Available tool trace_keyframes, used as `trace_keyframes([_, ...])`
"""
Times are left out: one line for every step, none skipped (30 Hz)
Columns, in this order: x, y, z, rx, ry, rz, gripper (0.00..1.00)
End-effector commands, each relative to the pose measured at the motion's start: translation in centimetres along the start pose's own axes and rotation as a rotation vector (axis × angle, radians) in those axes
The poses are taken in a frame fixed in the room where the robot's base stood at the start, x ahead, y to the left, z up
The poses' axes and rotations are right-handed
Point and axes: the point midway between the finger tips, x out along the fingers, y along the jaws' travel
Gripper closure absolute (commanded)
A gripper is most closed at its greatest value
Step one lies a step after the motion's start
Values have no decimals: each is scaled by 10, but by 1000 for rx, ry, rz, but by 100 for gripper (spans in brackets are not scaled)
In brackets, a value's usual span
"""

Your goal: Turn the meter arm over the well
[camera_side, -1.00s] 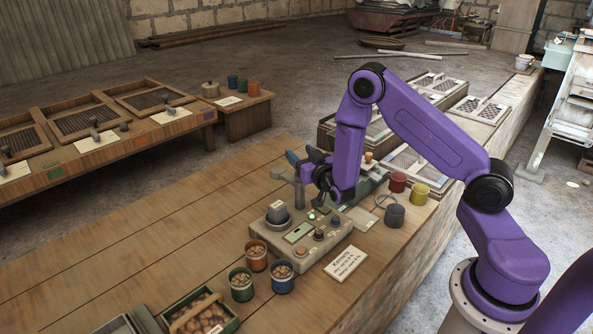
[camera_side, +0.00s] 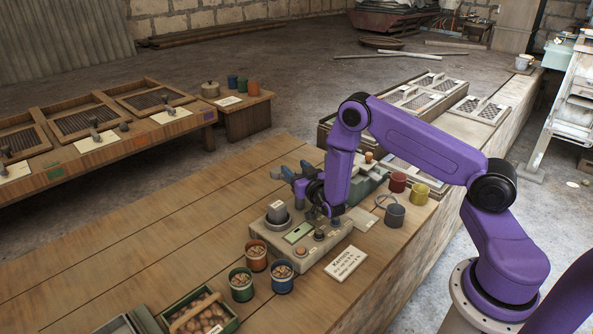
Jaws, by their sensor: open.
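My gripper (camera_side: 294,170) is over the back of the box.
Three cups of nuts, including a blue one (camera_side: 282,279), stand in front of the meter beside a label card (camera_side: 346,263). Red (camera_side: 398,182), yellow (camera_side: 419,193) and grey (camera_side: 395,215) cups stand to the right. The bench's left part is clear.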

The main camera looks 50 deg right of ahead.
Motion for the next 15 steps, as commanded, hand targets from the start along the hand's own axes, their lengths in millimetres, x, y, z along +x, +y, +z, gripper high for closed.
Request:
trace_keyframes([0,0,0,0,0,1,42])
trace_keyframes([0,0,0,0,-1,0,42])
trace_keyframes([0,0,0,0,-1,0,42])
trace_keyframes([0,0,0,0,-1,0,42])
trace_keyframes([0,0,0,0,-1,0,42])
trace_keyframes([0,0,0,0,-1,1,42])
trace_keyframes([0,0,0,0,-1,1,52])
trace_keyframes([0,0,0,0,-1,0,62])
trace_keyframes([0,0,0,0,-1,1,75])
trace_keyframes([0,0,0,0,-1,1,84])
trace_keyframes([0,0,0,0,-1,1,94])
trace_keyframes([0,0,0,0,-1,1,100])
trace_keyframes([0,0,0,0,-1,1,100])
trace_keyframes([0,0,0,0,-1,1,100])
trace_keyframes([0,0,0,-1,-1,0,100])
